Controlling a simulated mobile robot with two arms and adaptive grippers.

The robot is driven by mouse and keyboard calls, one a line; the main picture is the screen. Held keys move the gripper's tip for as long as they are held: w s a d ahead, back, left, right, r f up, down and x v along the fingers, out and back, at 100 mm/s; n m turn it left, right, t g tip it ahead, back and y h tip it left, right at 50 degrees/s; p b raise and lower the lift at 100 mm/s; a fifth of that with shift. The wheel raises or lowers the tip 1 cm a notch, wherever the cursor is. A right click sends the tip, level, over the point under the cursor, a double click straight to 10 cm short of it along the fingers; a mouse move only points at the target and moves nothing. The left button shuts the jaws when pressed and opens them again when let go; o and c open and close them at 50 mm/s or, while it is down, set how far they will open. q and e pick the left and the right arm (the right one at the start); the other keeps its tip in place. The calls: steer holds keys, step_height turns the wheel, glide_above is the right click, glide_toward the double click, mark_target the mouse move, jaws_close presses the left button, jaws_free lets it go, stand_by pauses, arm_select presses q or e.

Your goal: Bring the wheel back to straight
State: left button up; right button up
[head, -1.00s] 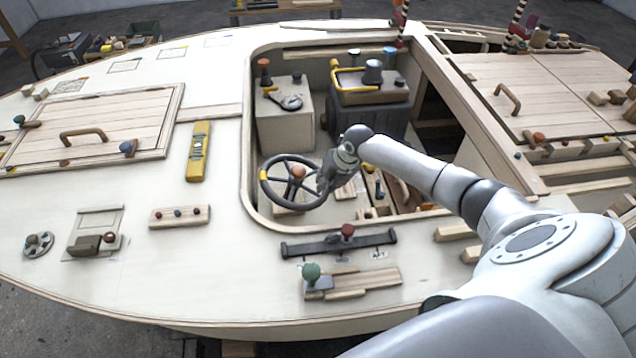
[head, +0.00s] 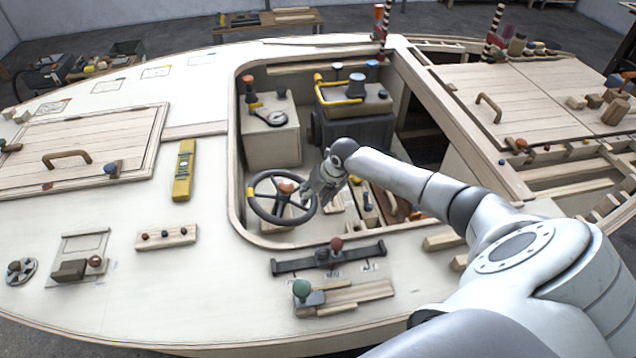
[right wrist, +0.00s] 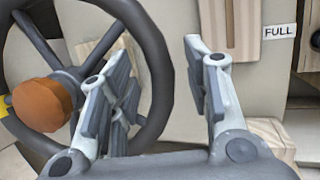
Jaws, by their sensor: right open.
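The dark steering wheel (head: 256,208) sits in the open cockpit, with an orange-brown knob at its hub (head: 285,188) and a yellow mark on the left of its rim (head: 250,192). My right gripper (head: 310,195) is at the right side of the rim. In the right wrist view the wheel (right wrist: 152,45) fills the left side, with its hub knob (right wrist: 42,104). My right gripper (right wrist: 160,75) is open there. Its left finger overlaps the wheel in the picture; the right finger is clear of it. I cannot tell whether it touches the rim. My left gripper is not in view.
A lever box (head: 270,140) and a dark engine-like unit (head: 350,130) stand behind the wheel. The cockpit rim (head: 236,150) surrounds it. A FULL label (right wrist: 279,31) shows at right.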

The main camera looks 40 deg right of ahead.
steer(key=v, duration=1.2)
